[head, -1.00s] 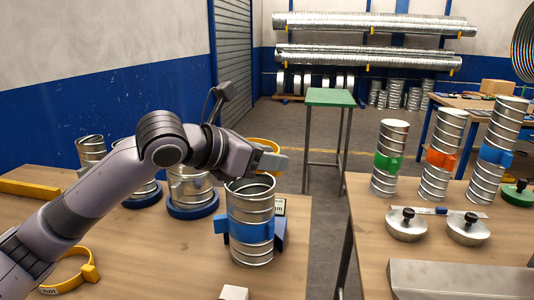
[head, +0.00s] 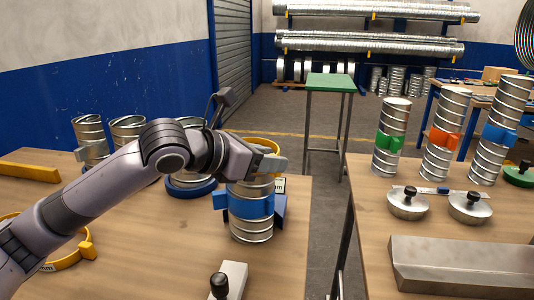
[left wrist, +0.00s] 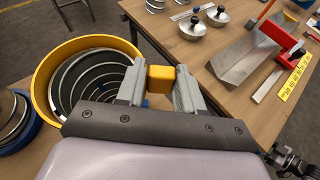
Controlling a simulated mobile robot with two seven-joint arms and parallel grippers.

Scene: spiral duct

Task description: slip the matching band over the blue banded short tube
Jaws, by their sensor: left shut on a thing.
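The blue banded short tube (head: 250,228) stands upright on the near table, a spiral metal tube with a blue band around its middle. My left gripper (head: 270,163) is at its top and shut on the block of a yellow band (head: 262,143). In the left wrist view the fingers (left wrist: 160,80) pinch the yellow block, and the yellow ring (left wrist: 45,75) frames the tube's open mouth (left wrist: 95,80). I cannot tell whether the ring is around the rim or just above it, as my arm hides the tube's upper edge. My right gripper is not in view.
Another yellow band (head: 85,250) lies on the near table at left. Other short tubes (head: 90,140) stand behind my arm. A pale block with a black knob (head: 219,284) is at the front. The right table holds tall tubes with green (head: 390,142), orange (head: 443,137) and blue (head: 498,135) bands.

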